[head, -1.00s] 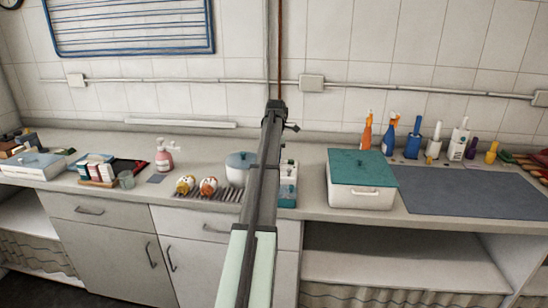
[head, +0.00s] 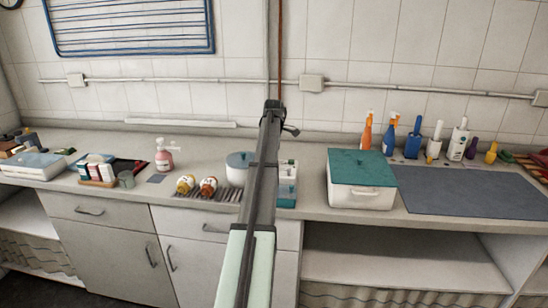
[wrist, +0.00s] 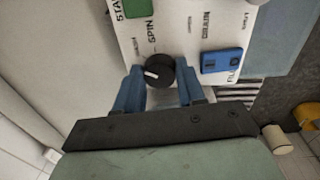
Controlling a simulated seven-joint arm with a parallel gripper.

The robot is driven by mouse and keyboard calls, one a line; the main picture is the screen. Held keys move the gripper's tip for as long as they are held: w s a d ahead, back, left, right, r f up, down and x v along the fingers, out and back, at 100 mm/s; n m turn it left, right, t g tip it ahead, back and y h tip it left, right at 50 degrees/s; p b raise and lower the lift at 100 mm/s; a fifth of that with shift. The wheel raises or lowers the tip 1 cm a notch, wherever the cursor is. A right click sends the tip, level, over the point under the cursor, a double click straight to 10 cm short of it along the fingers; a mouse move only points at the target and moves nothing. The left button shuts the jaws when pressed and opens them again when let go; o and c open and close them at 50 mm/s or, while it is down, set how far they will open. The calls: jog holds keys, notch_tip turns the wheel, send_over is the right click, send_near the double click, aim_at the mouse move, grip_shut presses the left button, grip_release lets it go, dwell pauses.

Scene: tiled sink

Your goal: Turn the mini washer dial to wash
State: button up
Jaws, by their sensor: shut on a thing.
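The mini washer's white control panel (wrist: 185,40) fills the upper middle of the wrist view. It has a round black dial (wrist: 156,76) with a short white mark, a green button (wrist: 140,7) and a blue button (wrist: 222,61). Printed words such as "SPIN" surround the dial; some are too blurred to read. My gripper (wrist: 160,88) is shut on the dial, with one blue finger on each side of it. The mark points toward the lower left in the wrist view. In the head view my arm hides the gripper and the dial.
A white box with a teal lid (head: 362,167) stands right of my arm. Spray bottles (head: 388,134) stand behind a bare grey mat (head: 470,190).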

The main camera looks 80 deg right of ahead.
jog(key=shift+m, duration=0.9)
jog(key=o, duration=1)
jog(key=shift+o, duration=0.2)
notch_tip(320, 180, up, 14)
jog(key=shift+a, duration=0.45)
jog(key=shift+w+f, duration=0.1)
jog(key=shift+w, duration=0.05)
